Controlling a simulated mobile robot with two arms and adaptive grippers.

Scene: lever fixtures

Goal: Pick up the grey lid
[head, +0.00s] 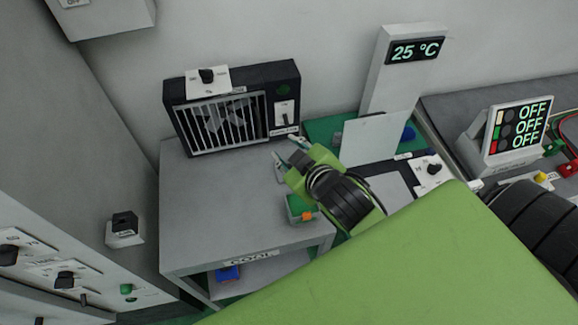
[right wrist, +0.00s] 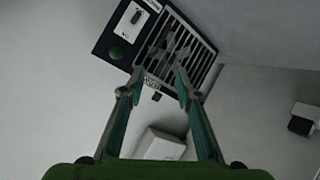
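A flat light grey plate (head: 375,138), which may be the grey lid, stands tilted behind my right arm in the head view. Its lower edge is partly hidden, and I cannot tell whether it is attached to anything. My right gripper (head: 288,154) is left of this plate, in front of the fan unit's lower right corner. In the right wrist view its two fingers (right wrist: 158,85) are apart with nothing between them. The plate cannot be made out there. My left gripper does not show.
A black fan unit (head: 232,112) stands at the back of a grey table (head: 215,210). A small green-topped box (head: 300,207) is near the table's right edge. A temperature display (head: 416,50) and an OFF panel (head: 515,130) stand to the right. The table's left part is clear.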

